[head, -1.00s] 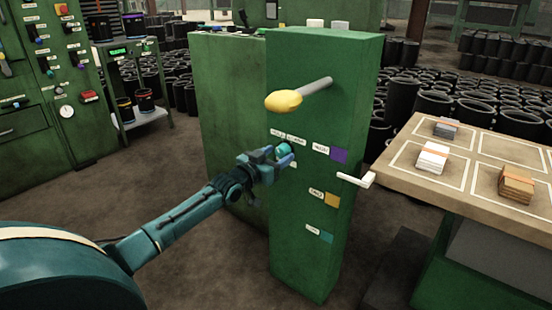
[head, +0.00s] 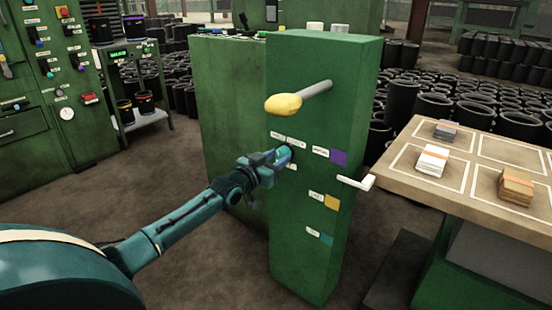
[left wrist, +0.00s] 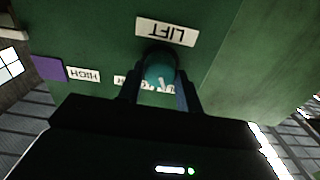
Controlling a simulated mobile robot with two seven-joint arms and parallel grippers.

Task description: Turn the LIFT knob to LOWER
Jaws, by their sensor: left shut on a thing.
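The LIFT knob is a small teal round knob (head: 284,152) on the front face of the green cabinet (head: 300,215). My left gripper (head: 279,158) reaches it from the left and is shut on it. In the left wrist view the knob (left wrist: 159,70) sits between the two fingers, and a white plate reading LIFT (left wrist: 167,31) shows upside down beside it. The position labels near the knob are small or partly covered by the fingers, so I cannot tell the knob's setting. My right gripper is not in view.
A yellow-ended lever (head: 284,104) sticks out above the knob. A table (head: 400,178) with stacked pieces stands right.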

